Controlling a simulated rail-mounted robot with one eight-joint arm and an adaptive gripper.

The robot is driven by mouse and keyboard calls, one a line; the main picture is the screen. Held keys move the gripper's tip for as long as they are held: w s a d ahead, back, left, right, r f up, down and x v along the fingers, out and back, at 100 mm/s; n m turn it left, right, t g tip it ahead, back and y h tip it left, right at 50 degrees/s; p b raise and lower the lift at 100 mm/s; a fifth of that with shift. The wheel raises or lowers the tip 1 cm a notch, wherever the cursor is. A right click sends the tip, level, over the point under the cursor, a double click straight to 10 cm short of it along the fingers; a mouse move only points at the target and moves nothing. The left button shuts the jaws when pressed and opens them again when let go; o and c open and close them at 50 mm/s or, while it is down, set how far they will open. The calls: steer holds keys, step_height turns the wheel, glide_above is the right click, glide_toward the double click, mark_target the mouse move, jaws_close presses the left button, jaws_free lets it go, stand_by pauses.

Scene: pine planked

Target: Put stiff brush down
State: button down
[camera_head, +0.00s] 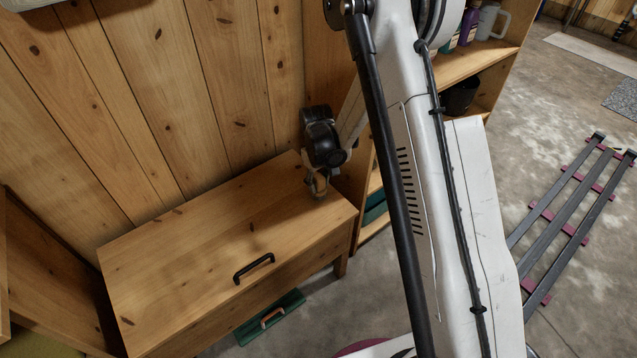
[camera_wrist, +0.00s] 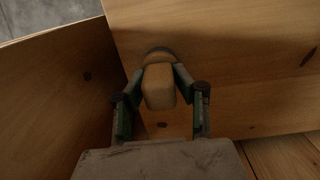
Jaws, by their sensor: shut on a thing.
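The stiff brush (camera_wrist: 159,88) shows in the wrist view as a pale tan wooden block with a darker rounded part at its far end. My gripper (camera_wrist: 160,80) is shut on it, one finger on each side. In the head view my gripper (camera_head: 317,184) is at the back right corner of the wooden chest top (camera_head: 215,235), and the brush is a small tan patch between the fingers. The brush is low over or against the top; I cannot tell whether it touches. Its bristles are not clearly visible.
A black handle (camera_head: 253,268) is on the chest near its front edge. The rest of the top is bare. A plank wall (camera_head: 150,100) stands behind, and a shelf unit (camera_head: 490,60) with bottles and a mug stands right. A green case (camera_head: 270,318) lies on the floor in front.

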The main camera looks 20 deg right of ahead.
steer(key=c, duration=1.4)
jaws_free()
steer(key=shift+f, duration=0.1)
steer(key=shift+o, duration=0.2)
steer(key=s+r+m+t+p, duration=0.1)
steer(key=s+r+p, duration=0.1)
steer(key=r, duration=1)
steer(key=s+r+t+p, duration=0.1)
steer(key=s+r+p, duration=0.1)
steer(key=r, duration=1)
steer(key=s+r+m+t, duration=0.1)
steer(key=s+r, duration=0.5)
steer(key=s, duration=0.6)
steer(key=s+r+m+t, duration=0.2)
steer(key=s+r+t, duration=0.2)
steer(key=s+r, duration=0.3)
steer(key=s, duration=0.5)
